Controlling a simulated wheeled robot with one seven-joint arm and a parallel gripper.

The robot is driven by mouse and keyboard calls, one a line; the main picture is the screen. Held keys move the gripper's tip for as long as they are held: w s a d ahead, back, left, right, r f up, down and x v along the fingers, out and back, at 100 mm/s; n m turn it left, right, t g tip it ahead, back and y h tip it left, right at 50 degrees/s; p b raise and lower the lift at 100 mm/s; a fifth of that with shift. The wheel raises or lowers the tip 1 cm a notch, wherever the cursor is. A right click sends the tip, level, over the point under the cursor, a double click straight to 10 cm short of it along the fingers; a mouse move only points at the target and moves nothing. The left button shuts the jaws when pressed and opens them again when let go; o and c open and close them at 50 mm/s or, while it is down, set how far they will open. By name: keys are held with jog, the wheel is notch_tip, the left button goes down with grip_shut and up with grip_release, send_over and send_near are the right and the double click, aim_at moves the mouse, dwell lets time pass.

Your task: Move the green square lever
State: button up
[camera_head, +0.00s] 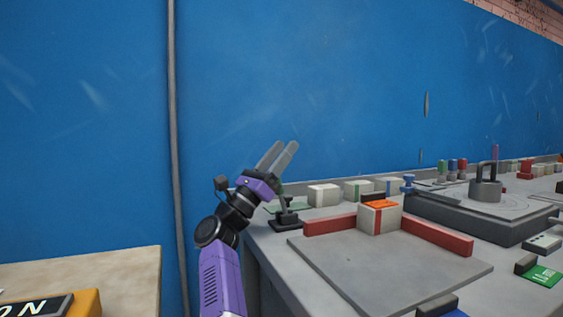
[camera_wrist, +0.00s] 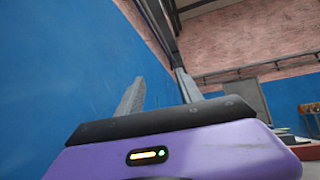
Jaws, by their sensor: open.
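A small lever (camera_head: 284,205) stands on a black base at the left end of the grey bench, in the head view. A bit of green shows near its top, but my gripper partly covers it, so its shape is unclear. My gripper (camera_head: 281,151) is just above and left of it, open and empty, with both fingers pointing up and right. In the wrist view my gripper (camera_wrist: 158,88) shows two spread fingers with nothing between them; the lever is not in that view.
Right of the lever, a grey panel (camera_head: 370,270) has red edging (camera_head: 437,236) and an orange-topped block (camera_head: 380,216). Pale blocks (camera_head: 325,195) line the back. A blue wall (camera_head: 300,80) rises behind. A separate table (camera_head: 120,272) stands at lower left.

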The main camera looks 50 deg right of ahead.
notch_tip(320, 180, up, 16)
jog(key=p, duration=0.4)
jog(key=shift+r, duration=0.25)
